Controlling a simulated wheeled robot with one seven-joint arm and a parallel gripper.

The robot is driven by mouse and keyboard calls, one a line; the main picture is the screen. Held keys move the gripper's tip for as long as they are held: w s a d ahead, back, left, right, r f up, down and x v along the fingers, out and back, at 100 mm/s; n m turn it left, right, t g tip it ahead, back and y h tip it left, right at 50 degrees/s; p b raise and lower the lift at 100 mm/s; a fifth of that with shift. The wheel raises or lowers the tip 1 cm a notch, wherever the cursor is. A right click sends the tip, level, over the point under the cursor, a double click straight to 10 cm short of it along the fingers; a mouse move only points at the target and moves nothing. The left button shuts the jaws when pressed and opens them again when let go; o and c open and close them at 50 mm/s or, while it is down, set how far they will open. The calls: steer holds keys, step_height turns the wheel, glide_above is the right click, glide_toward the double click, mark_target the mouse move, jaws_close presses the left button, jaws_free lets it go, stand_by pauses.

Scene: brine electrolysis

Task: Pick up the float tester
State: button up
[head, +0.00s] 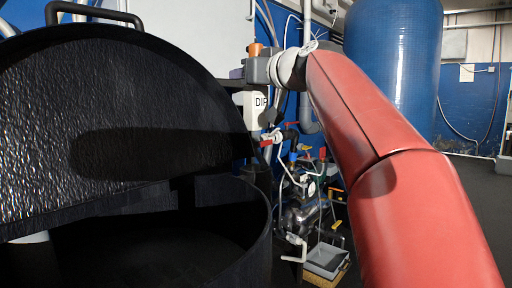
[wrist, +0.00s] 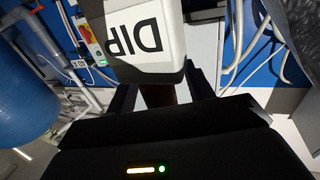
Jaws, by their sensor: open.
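A white block marked "DIP" (head: 256,106) appears to be the float tester; no other label confirms this. In the head view it stands just right of the large black lid, below the end of my arm. In the wrist view the block (wrist: 150,38) is close up, with its letters upside down, and a dark brown part runs below it between the fingers. My gripper (wrist: 164,92) is open, with one dark finger on each side of that part. I cannot tell whether either finger touches it.
A black vessel (head: 240,240) with its raised lid (head: 120,110) fills the left. A blue tank (head: 395,60) stands at the back right. Pipes and valves crowd the area below the block, with a grey tray (head: 326,260) on the floor. Open floor shows at far right.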

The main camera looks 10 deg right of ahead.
jaws_close()
steer(key=shift+r, duration=0.15)
